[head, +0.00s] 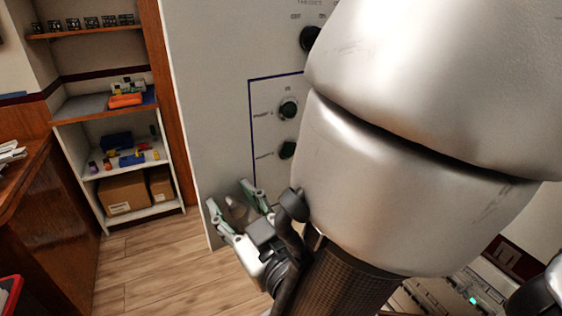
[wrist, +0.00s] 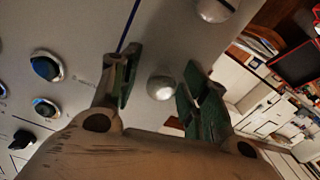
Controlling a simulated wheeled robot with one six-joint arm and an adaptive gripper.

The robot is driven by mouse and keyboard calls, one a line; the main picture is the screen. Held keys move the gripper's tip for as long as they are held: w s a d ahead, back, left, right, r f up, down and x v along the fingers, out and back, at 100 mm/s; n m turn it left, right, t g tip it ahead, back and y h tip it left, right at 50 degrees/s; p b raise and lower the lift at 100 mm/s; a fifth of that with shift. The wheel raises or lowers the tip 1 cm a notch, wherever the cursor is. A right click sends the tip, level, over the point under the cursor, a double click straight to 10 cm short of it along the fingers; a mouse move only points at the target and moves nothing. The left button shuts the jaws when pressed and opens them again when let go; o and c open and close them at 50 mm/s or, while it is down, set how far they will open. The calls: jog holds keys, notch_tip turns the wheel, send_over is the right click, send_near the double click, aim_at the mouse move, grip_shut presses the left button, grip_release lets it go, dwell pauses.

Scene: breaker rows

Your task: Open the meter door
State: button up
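A light grey cabinet front (head: 215,110) faces me and appears shut; I cannot make out a separate meter door's outline. A round silver knob (wrist: 161,87) stands out from the grey panel in the wrist view. My gripper (wrist: 160,68) is open, with one green-padded finger on each side of this knob and gaps visible on both sides. In the head view my gripper (head: 229,196) is low at the panel's left edge. My arm hides much of the panel there. Another silver round part (wrist: 214,9) shows at the top of the wrist view.
Dark green rotary knobs (head: 288,110) sit inside a blue outline on the panel, with a black knob (head: 310,38) above. A shelf (head: 140,213) with boxes and small items stands at left. Wooden floor (head: 165,265) is clear between shelf and cabinet.

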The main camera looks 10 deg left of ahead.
aim_at(222, 148)
notch_tip(222, 148, up, 10)
dwell(0.7)
dwell(0.4)
